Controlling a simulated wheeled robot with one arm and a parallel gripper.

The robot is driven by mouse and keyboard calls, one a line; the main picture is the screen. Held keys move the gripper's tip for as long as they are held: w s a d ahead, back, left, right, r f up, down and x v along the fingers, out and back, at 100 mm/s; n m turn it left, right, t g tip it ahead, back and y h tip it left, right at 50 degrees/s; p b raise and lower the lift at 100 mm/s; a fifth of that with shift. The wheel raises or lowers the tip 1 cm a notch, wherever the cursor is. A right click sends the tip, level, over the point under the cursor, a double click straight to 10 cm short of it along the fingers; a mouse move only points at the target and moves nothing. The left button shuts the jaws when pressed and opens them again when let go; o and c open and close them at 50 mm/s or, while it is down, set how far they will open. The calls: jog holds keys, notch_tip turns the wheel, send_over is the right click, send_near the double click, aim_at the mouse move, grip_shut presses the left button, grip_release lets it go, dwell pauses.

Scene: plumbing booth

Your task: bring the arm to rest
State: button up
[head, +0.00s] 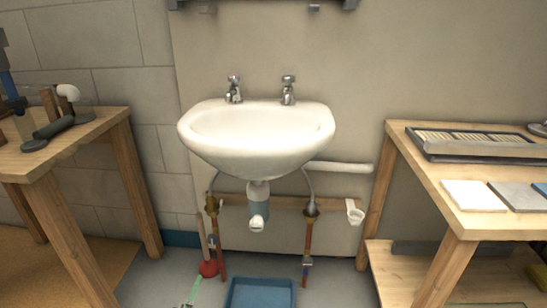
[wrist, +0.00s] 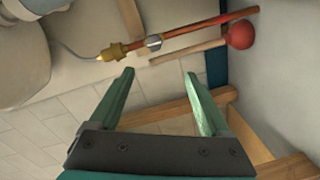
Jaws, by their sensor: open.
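My gripper (wrist: 158,74) shows in the wrist view with its two green fingers spread apart and nothing between them. Beyond the fingertips are a copper pipe (wrist: 205,32) with a brass fitting and a red plunger (wrist: 238,34); both look apart from the fingers. In the head view I cannot make out my gripper for certain; a thin pale green piece (head: 193,291) shows at the bottom edge near the plunger (head: 209,268), and I cannot tell what it is.
A white washbasin (head: 258,140) hangs on the wall, with a white trap outlet (head: 257,223) and supply pipes below. A blue tray (head: 260,293) lies on the floor under it. Wooden benches stand left (head: 118,122) and right (head: 425,170). Open floor (head: 345,285) shows between tray and right bench.

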jog(key=w+d+r+m+g+y, duration=0.1)
jog(key=w+r+m+g+y, duration=0.1)
jog(key=w+r+m+g, duration=0.35)
jog(key=s+d+r+m+g+y, duration=0.1)
jog(key=s+d+r+g+y, duration=0.3)
jog(key=d+r, duration=0.6)
jog(key=s+d+r+m+g+h, duration=0.1)
jog(key=s+d+r+m+g, duration=0.1)
jog(key=s+d, duration=0.7)
jog(key=s+d+r+m+g+h, duration=0.2)
jog(key=s+d+r+g, duration=0.2)
jog(key=s+d, duration=0.6)
jog(key=s+d+r+m+g+h, duration=0.1)
jog(key=s+d+r, duration=0.5)
jog(key=s, duration=1.1)
jog(key=d+m+g, duration=0.1)
jog(key=d+g, duration=0.1)
jog(key=d, duration=0.1)
jog(key=shift+s+d+r+h, duration=0.2)
jog(key=shift+d+r+h, duration=0.05)
jog(key=shift+d+h, duration=0.15)
jog(key=shift+g, duration=0.25)
